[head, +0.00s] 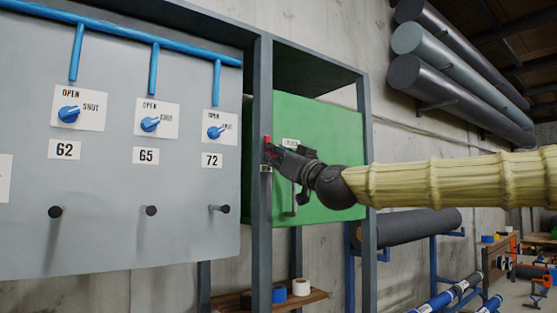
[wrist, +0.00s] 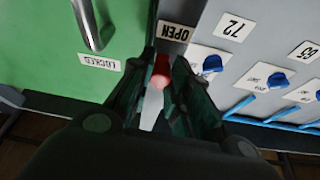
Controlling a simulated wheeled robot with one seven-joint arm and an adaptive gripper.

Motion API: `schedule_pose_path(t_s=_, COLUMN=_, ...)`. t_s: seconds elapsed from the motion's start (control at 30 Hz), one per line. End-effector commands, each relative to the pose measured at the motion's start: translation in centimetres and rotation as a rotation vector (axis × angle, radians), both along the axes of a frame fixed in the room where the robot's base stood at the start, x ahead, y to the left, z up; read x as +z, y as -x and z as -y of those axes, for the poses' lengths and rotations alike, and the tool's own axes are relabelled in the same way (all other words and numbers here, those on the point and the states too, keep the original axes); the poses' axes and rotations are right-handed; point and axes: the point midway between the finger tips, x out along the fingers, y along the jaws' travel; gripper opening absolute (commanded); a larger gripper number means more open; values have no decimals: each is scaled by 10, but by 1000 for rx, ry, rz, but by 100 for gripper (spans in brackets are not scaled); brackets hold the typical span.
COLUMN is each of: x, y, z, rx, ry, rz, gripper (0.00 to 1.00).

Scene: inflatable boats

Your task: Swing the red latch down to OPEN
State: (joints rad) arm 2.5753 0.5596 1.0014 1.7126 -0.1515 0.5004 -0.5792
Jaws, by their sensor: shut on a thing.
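The red latch (head: 267,141) sits on the dark post at the left edge of the green door (head: 335,150). In the wrist view its red part (wrist: 161,72) shows between my fingers. My gripper (head: 274,153) is shut on the latch, and its fingers (wrist: 158,90) hide part of it. A LOCKED label (head: 290,142) is on the door, level with the latch; it also shows in the wrist view (wrist: 99,61). The OPEN label (wrist: 173,33) is on the post; in the head view the small plate (head: 266,169) is just below my fingertips.
A grey panel (head: 110,200) with blue knobs and dark pegs stands left of the post. A metal door handle (head: 294,200) hangs below my gripper. A wooden shelf (head: 303,298) with tape rolls is underneath. Large grey rolls (head: 440,75) are on the right wall.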

Motion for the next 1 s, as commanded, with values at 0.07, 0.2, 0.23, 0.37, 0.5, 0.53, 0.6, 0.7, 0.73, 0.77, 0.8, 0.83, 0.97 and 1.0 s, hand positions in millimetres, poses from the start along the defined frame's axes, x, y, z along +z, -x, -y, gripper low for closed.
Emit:
schedule_pose_path(t_s=0.07, x=-3, y=2, z=-3, rx=-1, ry=-34, rz=-21, gripper=0)
schedule_pose_path(t_s=0.2, x=-2, y=4, z=-5, rx=-1, ry=-90, rz=-62, gripper=0)
schedule_pose_path(t_s=0.23, x=-2, y=4, z=-6, rx=-2, ry=-100, rz=-70, gripper=0)
schedule_pose_path(t_s=0.37, x=0, y=5, z=-6, rx=-1, ry=-123, rz=-86, gripper=0)
schedule_pose_path(t_s=0.5, x=0, y=5, z=-6, rx=-1, ry=-126, rz=-89, gripper=0)
schedule_pose_path(t_s=0.53, x=0, y=5, z=-6, rx=-2, ry=-126, rz=-88, gripper=0)
schedule_pose_path(t_s=0.6, x=0, y=5, z=-6, rx=-2, ry=-126, rz=-88, gripper=0)
schedule_pose_path(t_s=0.7, x=1, y=5, z=-6, rx=-2, ry=-126, rz=-88, gripper=28)
schedule_pose_path(t_s=0.73, x=0, y=5, z=-6, rx=-2, ry=-126, rz=-88, gripper=33)
schedule_pose_path(t_s=0.77, x=0, y=5, z=-6, rx=-2, ry=-126, rz=-88, gripper=39)
schedule_pose_path(t_s=0.8, x=0, y=5, z=-6, rx=-2, ry=-125, rz=-89, gripper=41)
schedule_pose_path(t_s=0.83, x=0, y=5, z=-6, rx=-2, ry=-125, rz=-89, gripper=41)
schedule_pose_path(t_s=0.97, x=0, y=5, z=-6, rx=-2, ry=-125, rz=-89, gripper=41)
schedule_pose_path(t_s=1.0, x=0, y=5, z=-6, rx=-2, ry=-125, rz=-89, gripper=41)
